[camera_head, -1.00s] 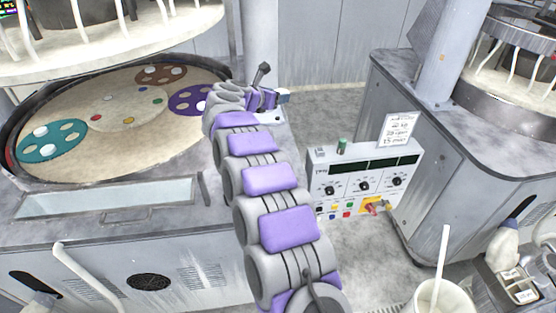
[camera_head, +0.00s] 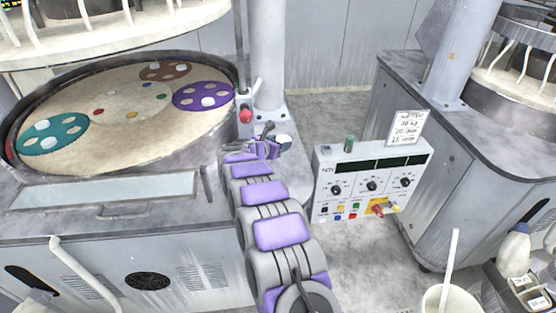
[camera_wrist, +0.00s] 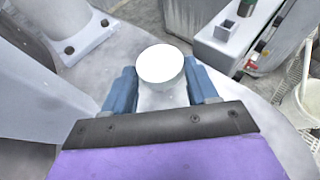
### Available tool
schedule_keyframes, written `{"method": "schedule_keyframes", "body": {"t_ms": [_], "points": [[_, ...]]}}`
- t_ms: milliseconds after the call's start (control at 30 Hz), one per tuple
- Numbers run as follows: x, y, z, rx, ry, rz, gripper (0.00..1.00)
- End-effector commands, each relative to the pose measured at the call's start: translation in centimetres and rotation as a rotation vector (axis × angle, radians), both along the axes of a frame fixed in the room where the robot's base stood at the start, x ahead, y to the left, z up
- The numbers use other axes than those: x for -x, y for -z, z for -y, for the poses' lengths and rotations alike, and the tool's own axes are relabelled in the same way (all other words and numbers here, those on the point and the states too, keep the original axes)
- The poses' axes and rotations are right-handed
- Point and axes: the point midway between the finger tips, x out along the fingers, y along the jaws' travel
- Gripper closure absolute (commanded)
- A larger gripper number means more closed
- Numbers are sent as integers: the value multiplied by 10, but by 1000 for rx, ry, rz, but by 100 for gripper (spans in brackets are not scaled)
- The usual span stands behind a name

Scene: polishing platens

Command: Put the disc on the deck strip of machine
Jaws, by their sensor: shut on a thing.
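My gripper (camera_wrist: 160,88) is shut on a white round disc (camera_wrist: 160,64), which sits between its blue fingers in the wrist view. In the head view my gripper (camera_head: 284,142) is small and lies beyond my purple-padded arm, at the right end of the left machine. The grey deck (camera_head: 295,178) of that machine lies under and around the gripper. The deck also shows below the disc in the wrist view (camera_wrist: 100,90). I cannot tell whether the disc touches it.
A round platen (camera_head: 125,155) with teal, brown and purple carriers holding white discs is at left. A column (camera_head: 268,60) and a red-knobbed lever (camera_head: 246,115) stand behind the gripper. A control box (camera_head: 370,180) is close on the right, a white bucket (camera_head: 450,300) at lower right.

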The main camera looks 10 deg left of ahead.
Motion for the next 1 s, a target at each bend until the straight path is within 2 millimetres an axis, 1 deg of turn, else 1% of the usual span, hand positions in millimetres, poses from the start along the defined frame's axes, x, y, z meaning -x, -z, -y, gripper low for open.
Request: {"method": "schedule_keyframes", "body": {"t_ms": [33,100,333,500,600,967,1000], "points": [[0,10,1,2,0,-2,76],[0,18,2,0,0,0,76],[0,32,1,1,1,-1,76],[0,57,-1,6,1,-2,76],[0,68,-1,5,1,-1,76],[0,70,1,1,1,1,76],[0,69,1,0,1,0,38]]}}
